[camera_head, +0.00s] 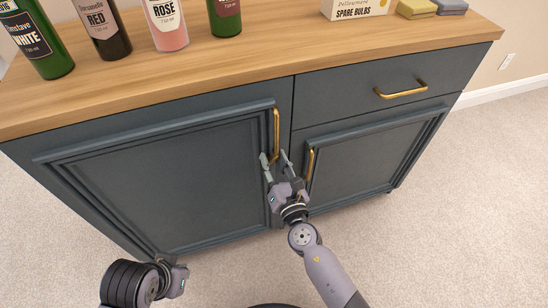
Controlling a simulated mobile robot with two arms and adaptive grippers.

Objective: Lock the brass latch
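A blue-grey cabinet (150,185) with a wooden top stands in front of me. Its left door has an upright brass handle (276,135) near the right edge. The right door has a shorter upright brass handle (310,164) near its left edge. I cannot make out a separate brass latch; the gripper covers part of the seam between the doors. My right gripper (274,156) is at that seam, just below the left door's handle, with its fingers apart and nothing visible held. My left gripper (176,277) is low at the left, away from the doors; its fingers are not clear.
A drawer with a horizontal brass handle (401,90) sits above the right door. Several bottles (107,30), a spare bulbs box (355,8) and sponges (417,8) stand on the wooden top (270,55). Carpet (450,220) in front and at right is clear.

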